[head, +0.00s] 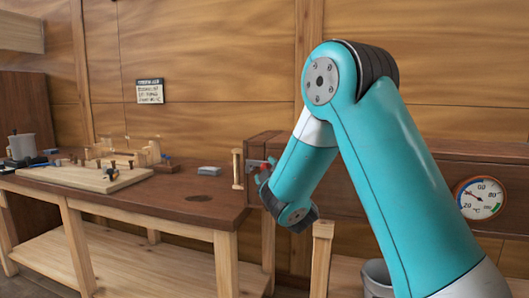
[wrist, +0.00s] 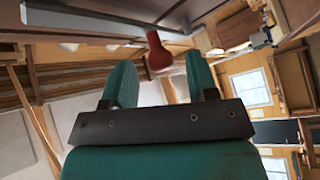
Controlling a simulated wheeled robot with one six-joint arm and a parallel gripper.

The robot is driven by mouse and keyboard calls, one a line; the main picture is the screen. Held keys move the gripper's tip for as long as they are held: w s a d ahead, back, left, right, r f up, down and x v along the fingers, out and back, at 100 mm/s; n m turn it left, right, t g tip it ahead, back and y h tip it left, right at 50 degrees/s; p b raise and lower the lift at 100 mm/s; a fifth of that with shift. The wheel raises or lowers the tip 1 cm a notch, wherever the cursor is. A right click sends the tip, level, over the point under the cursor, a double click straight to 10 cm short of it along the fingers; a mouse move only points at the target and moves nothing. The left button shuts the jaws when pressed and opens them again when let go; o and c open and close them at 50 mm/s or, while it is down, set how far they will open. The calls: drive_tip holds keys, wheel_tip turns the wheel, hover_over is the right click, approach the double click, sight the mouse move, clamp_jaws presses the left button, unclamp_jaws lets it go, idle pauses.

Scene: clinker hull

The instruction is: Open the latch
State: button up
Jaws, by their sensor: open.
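My gripper (wrist: 160,70) is open, with one teal finger on each side of the red handle's line. The handle appears just beyond the fingertips; I cannot tell whether they touch it. In the head view my gripper (head: 264,180) is by the latch, mostly hidden behind my arm.
A pale wooden upright handle (head: 237,168) stands left of the latch at the box's end. A workbench (head: 190,190) on the left carries a wooden board (head: 90,176) with pegs and a grey cup (head: 22,146). A round gauge (head: 481,197) and a bucket (head: 376,278) are at the right.

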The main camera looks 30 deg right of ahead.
sight(271, 166)
drive_tip(key=shift+p+x, duration=0.75)
drive_tip(key=shift+x, duration=0.25)
drive_tip(key=shift+w+d+p, duration=0.1)
drive_tip(key=shift+w+p, duration=0.2)
drive_tip(key=shift+w, duration=0.1)
drive_tip(key=shift+c, duration=0.4)
clamp_jaws()
